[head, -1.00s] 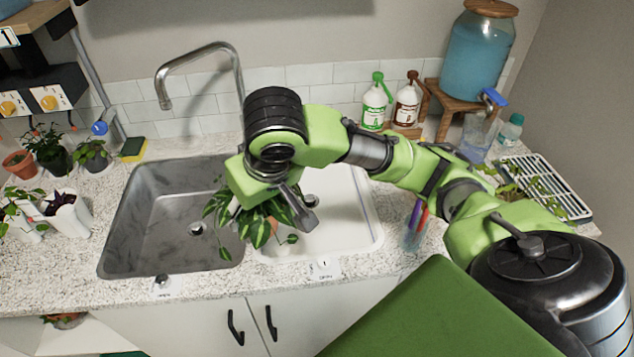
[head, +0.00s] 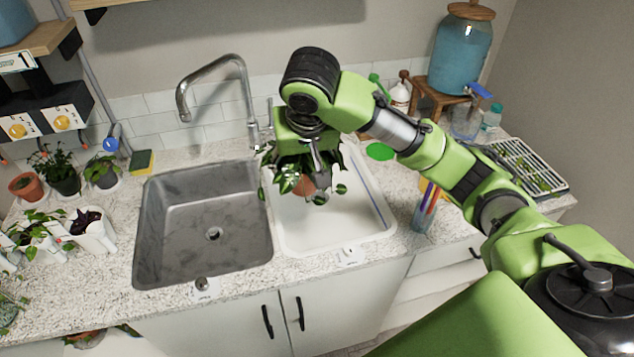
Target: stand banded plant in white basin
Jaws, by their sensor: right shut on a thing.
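The banded plant (head: 291,180) has dark leaves with pale stripes and a terracotta pot (head: 304,186). My right gripper (head: 318,168) points down and is shut on it; the leaves and the gripper hide where the fingers grip. The plant is over the back left part of the white basin (head: 335,228). I cannot tell whether the pot touches the basin floor. The white basin is otherwise empty where it shows. My left gripper is not in view.
A grey steel basin (head: 206,265) lies left of the white one, with a tall faucet (head: 247,100) behind. Potted plants (head: 62,175) stand on the left counter. A cup of pens (head: 424,215) and a slatted tray (head: 520,165) are on the right.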

